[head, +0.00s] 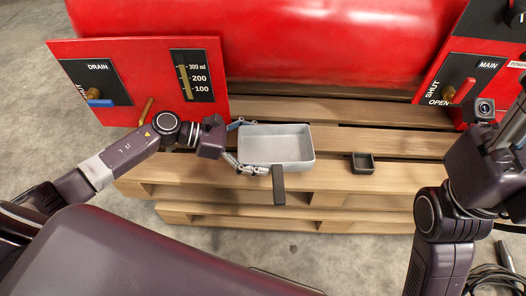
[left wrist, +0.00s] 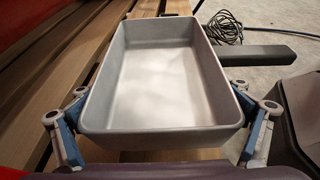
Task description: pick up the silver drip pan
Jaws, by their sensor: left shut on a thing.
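The silver drip pan (head: 290,147) is a shallow rectangular tray with a dark handle (head: 279,185) pointing toward me. It is over the wooden pallet, and its inside looks empty. My left gripper (head: 247,147) is shut on the pan from the left, with one finger at each side of its near end in the left wrist view (left wrist: 160,128). The pan looks about level; I cannot tell whether it touches the boards. My right arm shows at the right, but its fingers are not visible.
A small dark square dish (head: 362,163) sits on the pallet (head: 400,143) right of the pan. Behind are a red tank (head: 310,40), a red drain panel (head: 140,60) with a blue-handled valve, and a red-handled valve (head: 460,92) at right. Black cable (head: 497,279) lies on the floor.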

